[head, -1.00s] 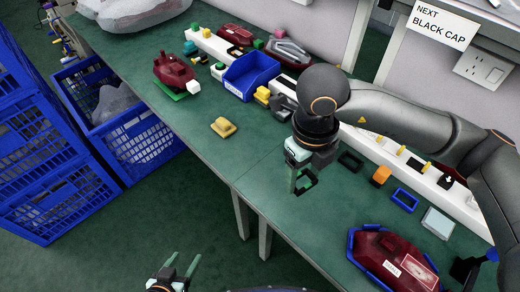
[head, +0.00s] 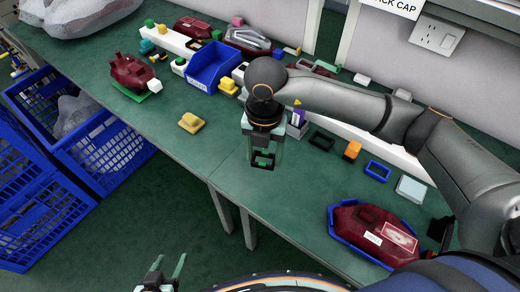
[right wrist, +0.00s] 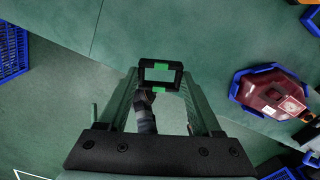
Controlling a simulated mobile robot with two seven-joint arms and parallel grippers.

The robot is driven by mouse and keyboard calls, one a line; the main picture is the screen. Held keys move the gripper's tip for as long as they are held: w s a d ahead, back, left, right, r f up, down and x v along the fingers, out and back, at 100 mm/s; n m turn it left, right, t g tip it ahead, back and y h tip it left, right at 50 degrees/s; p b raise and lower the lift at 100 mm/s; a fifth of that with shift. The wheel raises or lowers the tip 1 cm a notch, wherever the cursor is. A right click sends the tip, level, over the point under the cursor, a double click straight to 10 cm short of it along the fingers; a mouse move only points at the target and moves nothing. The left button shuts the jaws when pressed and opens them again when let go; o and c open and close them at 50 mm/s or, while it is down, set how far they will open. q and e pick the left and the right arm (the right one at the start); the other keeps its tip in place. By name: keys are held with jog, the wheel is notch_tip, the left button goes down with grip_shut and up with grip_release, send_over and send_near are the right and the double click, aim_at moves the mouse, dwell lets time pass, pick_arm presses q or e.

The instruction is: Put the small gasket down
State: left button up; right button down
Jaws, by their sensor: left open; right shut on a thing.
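My right gripper (head: 264,158) is shut on the small gasket (head: 262,167), a black rectangular ring. It points down over the green table near the front edge. In the right wrist view the small gasket (right wrist: 161,64) spans the gap between the fingertips, with green patches on two of its sides. I cannot tell whether it touches the table. My left gripper (head: 168,266) is open and empty, in front of the table and low in the head view.
Another black ring (head: 321,141) and a blue ring (head: 377,171) lie right of the gripper. A red lamp (head: 373,235) in a blue holder is front right. A blue bin (head: 213,65) and yellow part (head: 192,123) are left. Bare table surrounds the gripper.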

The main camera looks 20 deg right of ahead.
send_over(264, 161)
notch_tip(264, 161, down, 7)
jog(key=shift+r, duration=0.2)
jog(key=shift+f, duration=1.6)
jog(key=shift+f, duration=0.15)
jog(key=shift+c, duration=0.3)
grip_release()
notch_tip(264, 161, up, 12)
jog(key=shift+r, duration=0.2)
